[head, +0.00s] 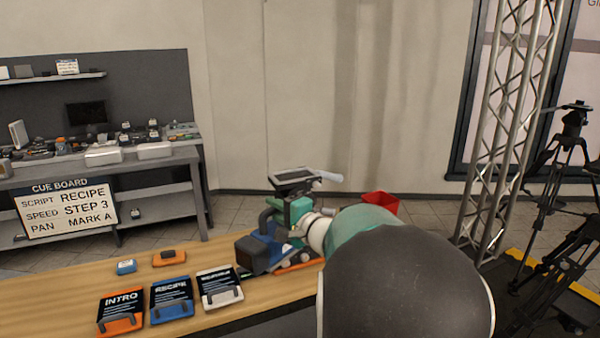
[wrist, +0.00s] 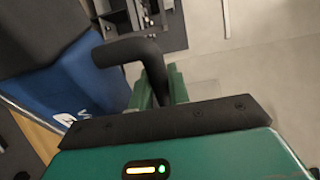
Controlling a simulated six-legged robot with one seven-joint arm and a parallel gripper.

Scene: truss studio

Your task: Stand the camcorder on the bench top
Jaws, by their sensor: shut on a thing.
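The camcorder (head: 258,248), blue with a black front, is at the far right part of the wooden bench top (head: 60,305). In the wrist view its blue and black body (wrist: 75,80) fills the left side, with a black bent handle (wrist: 128,50) reaching to my fingers. My green gripper (head: 297,212) is shut on this handle, and its fingers also show in the wrist view (wrist: 162,88). The camcorder looks roughly upright. I cannot tell whether its underside touches the bench.
Three cards in holders, orange (head: 121,308), blue (head: 171,298) and white (head: 219,287), stand left of the camcorder. A small blue box (head: 126,266) and an orange one (head: 169,258) lie behind them. An orange item (head: 300,264) lies beside the camcorder. A red bin (head: 381,201) stands beyond.

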